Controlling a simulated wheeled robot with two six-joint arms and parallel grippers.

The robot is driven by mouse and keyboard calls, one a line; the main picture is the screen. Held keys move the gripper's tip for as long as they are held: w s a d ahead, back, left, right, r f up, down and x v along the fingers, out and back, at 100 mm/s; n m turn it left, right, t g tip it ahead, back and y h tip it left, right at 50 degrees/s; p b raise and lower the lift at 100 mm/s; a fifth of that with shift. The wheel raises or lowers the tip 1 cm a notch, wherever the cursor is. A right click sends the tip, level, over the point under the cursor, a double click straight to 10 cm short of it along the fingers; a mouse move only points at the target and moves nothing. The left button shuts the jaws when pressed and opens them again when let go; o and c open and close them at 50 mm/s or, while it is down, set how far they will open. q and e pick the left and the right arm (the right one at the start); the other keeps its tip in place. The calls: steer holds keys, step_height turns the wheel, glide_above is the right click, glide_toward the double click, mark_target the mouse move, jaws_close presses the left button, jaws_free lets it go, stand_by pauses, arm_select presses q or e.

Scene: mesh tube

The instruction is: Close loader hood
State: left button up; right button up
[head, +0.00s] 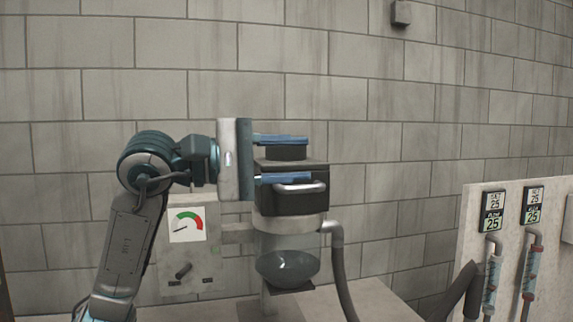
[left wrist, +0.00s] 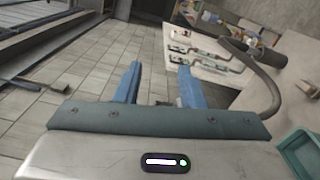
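The loader has a black hood (head: 285,205) with a silver bar handle (head: 300,187) on its front. The hood sits level above a pale collar and a clear vessel (head: 288,255), with no clear gap visible between hood and collar. My left gripper (head: 283,159) is open, one blue finger above the other, and overlaps the hood's upper part. The lower finger passes in front of the hood near the handle; I cannot tell if it touches. In the left wrist view the open fingers (left wrist: 161,86) have nothing between them. My right gripper is not in view.
A grey hose (head: 340,270) runs down from the loader's right side. A panel with a dial (head: 187,226) stands left of it. A pale board with flow meters (head: 510,240) is at the right. The left wrist view shows a teal bin (left wrist: 300,155) at lower right.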

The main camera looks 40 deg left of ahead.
arm_select(q)
steer(key=s+d, duration=0.3)
steer(key=s, duration=0.3)
steer(key=shift+d+r, duration=0.3)
steer(key=shift+d, duration=0.05)
